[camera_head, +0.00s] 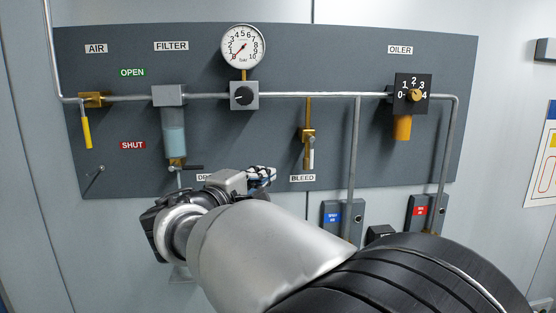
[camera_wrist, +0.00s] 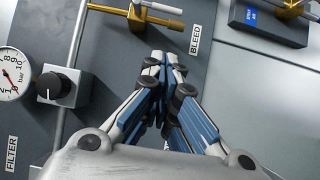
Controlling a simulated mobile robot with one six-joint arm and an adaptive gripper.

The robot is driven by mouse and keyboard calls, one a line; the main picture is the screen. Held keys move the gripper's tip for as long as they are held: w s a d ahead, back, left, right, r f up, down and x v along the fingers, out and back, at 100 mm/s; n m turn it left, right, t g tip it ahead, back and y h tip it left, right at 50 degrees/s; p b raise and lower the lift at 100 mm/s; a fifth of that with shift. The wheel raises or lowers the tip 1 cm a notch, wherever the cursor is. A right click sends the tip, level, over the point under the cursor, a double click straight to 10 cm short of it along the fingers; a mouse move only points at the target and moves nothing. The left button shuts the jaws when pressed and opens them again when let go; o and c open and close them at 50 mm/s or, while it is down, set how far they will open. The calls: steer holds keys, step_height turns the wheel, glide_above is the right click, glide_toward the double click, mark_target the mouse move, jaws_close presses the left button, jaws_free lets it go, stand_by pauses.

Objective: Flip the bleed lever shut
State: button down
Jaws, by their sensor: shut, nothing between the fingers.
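The bleed valve (camera_head: 307,135) is brass and sits on a short branch pipe above the BLEED label (camera_head: 302,178). Its small pale grey lever (camera_head: 311,158) hangs down, roughly along the branch. In the wrist view the brass valve (camera_wrist: 165,20) is at the top edge, with a grey part, apparently the lever (camera_wrist: 137,18), beside it and partly cut off. My gripper (camera_head: 264,175) is left of and below the lever in the head view. In the wrist view my gripper (camera_wrist: 164,60) is shut and empty, its tips near the BLEED label and apart from the lever.
A gauge (camera_head: 243,47) and black knob (camera_head: 243,95) are up and left of the valve. The filter bowl (camera_head: 175,135) stands further left, with a small black-handled valve (camera_head: 186,167) under it. A vertical pipe (camera_head: 354,160) runs right of the lever.

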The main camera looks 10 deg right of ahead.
steer(key=shift+w, duration=0.1)
steer(key=s+d+p+x, duration=0.1)
steer(key=d+p+x, duration=0.1)
steer(key=x, duration=1)
steer(key=shift+d+p, duration=0.4)
steer(key=shift+p, duration=0.35)
steer(key=shift+f, duration=0.1)
steer(key=shift+d+f+n+b, duration=0.15)
steer(key=shift+n+b, duration=0.15)
steer(key=shift+b, duration=0.65)
